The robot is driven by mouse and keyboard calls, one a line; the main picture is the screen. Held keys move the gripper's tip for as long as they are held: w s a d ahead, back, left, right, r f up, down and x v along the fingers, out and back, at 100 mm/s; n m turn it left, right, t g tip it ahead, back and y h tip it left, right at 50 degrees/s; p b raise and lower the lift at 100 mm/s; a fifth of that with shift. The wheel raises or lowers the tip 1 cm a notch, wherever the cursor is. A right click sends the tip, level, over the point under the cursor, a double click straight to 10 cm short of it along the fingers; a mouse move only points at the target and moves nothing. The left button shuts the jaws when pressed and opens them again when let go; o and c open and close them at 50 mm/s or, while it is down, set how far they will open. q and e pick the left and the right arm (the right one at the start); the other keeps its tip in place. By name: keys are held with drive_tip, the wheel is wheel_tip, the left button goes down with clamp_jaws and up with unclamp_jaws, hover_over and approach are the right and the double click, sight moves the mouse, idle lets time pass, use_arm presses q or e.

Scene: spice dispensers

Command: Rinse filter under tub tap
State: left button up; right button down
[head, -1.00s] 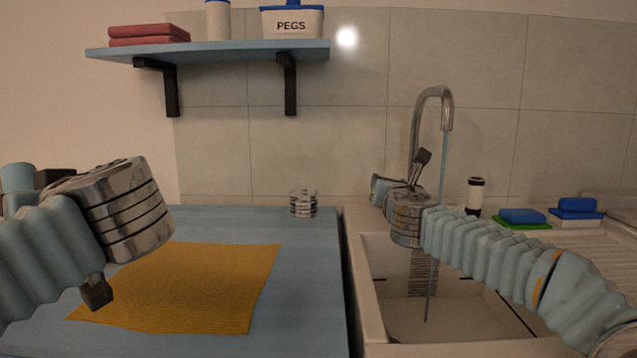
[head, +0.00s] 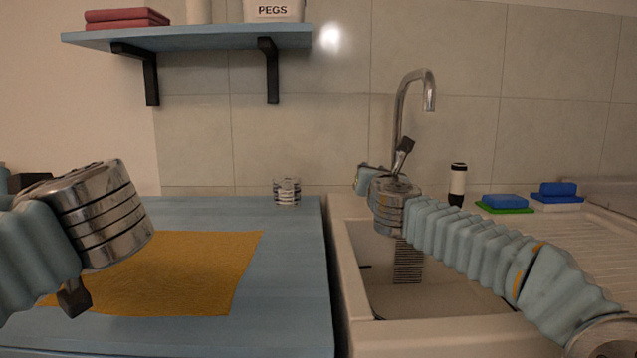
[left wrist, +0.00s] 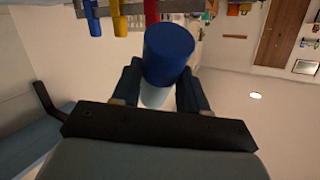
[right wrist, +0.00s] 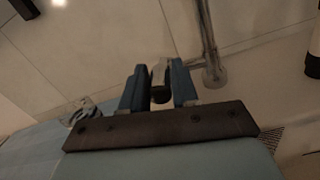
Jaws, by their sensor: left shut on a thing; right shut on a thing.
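The tap (head: 402,110) rises behind the white tub (head: 350,290) at the right in the head view; no water shows below its spout. My right gripper (right wrist: 160,88) is shut on the tap's small lever (right wrist: 161,78), close to the tap's base; its fingers are partly hidden behind my wrist in the head view. My left gripper (left wrist: 160,90) is shut on the filter, a blue cylinder (left wrist: 169,52) with a pale lower part. In the head view my left wrist is above the left counter, away from the tub, and hides the filter.
An orange cloth (head: 180,275) lies on the blue counter (head: 290,270), with a small metal-and-glass jar (head: 287,191) behind it. A shelf (head: 200,38) hangs above. Sponges (head: 505,202) and a black-and-white bottle (head: 458,185) stand behind the tub on the right.

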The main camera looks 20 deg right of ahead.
use_arm(q)
wheel_tip(320, 180, down, 2)
drive_tip(key=shift+f+b, duration=0.25)
drive_tip(key=shift+b, duration=0.35)
use_arm(e)
drive_tip(key=shift+f, duration=0.3)
use_arm(q)
drive_tip(key=shift+r, duration=0.15)
use_arm(e)
drive_tip(key=shift+r, duration=0.15)
drive_tip(key=c, duration=0.8)
unclamp_jaws()
drive_tip(key=shift+c, duration=0.2)
drive_tip(key=shift+s, duration=0.15)
